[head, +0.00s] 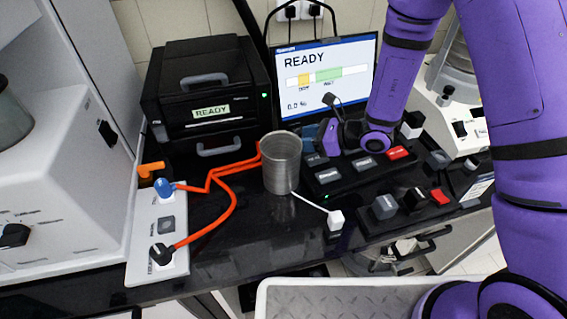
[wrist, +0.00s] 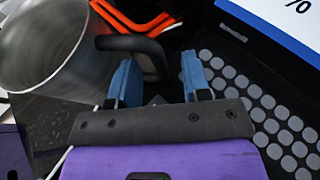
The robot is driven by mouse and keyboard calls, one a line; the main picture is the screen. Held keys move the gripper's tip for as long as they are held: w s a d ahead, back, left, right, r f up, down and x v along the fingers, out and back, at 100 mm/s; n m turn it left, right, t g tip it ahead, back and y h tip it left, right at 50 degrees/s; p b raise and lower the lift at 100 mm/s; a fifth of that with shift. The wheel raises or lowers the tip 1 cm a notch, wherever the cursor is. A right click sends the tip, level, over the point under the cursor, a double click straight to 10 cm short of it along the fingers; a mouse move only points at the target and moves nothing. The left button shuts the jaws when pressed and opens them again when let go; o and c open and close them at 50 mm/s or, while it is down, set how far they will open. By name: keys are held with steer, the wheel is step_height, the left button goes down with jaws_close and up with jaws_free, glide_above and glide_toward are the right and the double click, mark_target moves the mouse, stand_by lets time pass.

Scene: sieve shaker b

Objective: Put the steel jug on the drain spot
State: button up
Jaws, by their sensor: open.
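The steel jug (head: 282,165) stands upright on the black bench, in the middle of the head view. In the wrist view the jug (wrist: 55,50) is at the upper left, open mouth and inside showing, with its black handle (wrist: 140,43) reaching right. My gripper (head: 318,138) is just right of the jug in the head view. In the wrist view its blue fingers (wrist: 158,80) are apart, and the handle's end lies between them; I cannot tell whether they touch it. I cannot make out a marked drain spot in either view.
A black printer-like box (head: 208,90) and a READY screen (head: 325,75) stand behind. Orange cables (head: 222,192) run left of the jug to a white switch panel (head: 160,235). A grey-dotted black panel (wrist: 255,105) is beside my fingers.

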steer(key=x, duration=0.2)
steer(key=shift+w+a, duration=0.1)
steer(key=shift+a, duration=0.15)
steer(key=shift+c, duration=0.2)
jaws_close()
